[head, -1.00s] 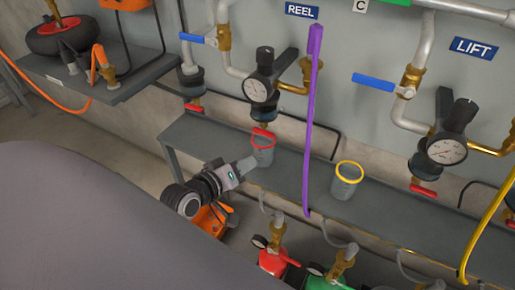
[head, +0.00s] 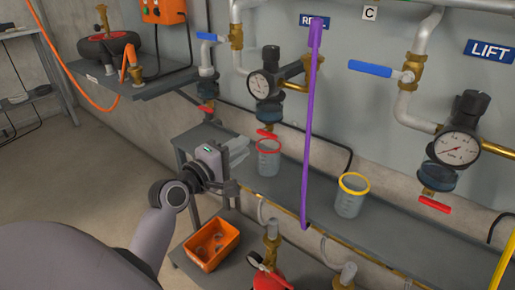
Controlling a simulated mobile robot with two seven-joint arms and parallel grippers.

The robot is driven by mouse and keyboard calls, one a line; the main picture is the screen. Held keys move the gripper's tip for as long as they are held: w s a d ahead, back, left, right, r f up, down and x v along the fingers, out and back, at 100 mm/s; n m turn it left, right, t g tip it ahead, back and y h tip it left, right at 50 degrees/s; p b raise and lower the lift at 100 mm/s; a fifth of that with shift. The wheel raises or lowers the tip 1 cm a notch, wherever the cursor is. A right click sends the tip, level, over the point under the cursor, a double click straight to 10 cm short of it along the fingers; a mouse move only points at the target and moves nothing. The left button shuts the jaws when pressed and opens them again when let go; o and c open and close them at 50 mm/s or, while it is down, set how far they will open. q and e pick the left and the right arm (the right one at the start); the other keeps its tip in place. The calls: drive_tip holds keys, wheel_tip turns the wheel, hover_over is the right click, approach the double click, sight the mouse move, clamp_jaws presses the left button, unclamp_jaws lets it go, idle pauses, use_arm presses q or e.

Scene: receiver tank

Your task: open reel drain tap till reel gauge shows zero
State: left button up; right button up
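The reel gauge (head: 259,85) is a white dial in a black rim on the regulator under the partly hidden REEL sign (head: 312,21). Its needle is too small to read surely. Below hangs a dark blue bowl (head: 268,110) with the red reel drain tap (head: 267,133) at its bottom. A clear red-rimmed cup (head: 268,160) stands on the shelf just under the tap. My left gripper (head: 239,151) is left of the cup and lower than the tap, apart from the tap. Its pale fingers overlap, so their gap is unclear. My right gripper is out of view.
A purple hose (head: 309,130) hangs right of the reel gauge. A yellow-rimmed cup (head: 349,196) stands on the grey shelf (head: 400,232). The LIFT gauge (head: 458,148) is at right. An orange bin (head: 211,243) sits low. Another red tap (head: 206,108) is at left.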

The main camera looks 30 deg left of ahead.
sight(260, 133)
use_arm(q)
drive_tip(key=shift+w+d+r+b, duration=0.15)
drive_tip(key=shift+w+b, duration=0.25)
drive_tip(key=shift+w, duration=1.35)
drive_tip(key=shift+w+d+f+b, duration=0.1)
drive_tip(key=shift+w+b, duration=0.25)
drive_tip(key=shift+w, duration=1.4)
clamp_jaws()
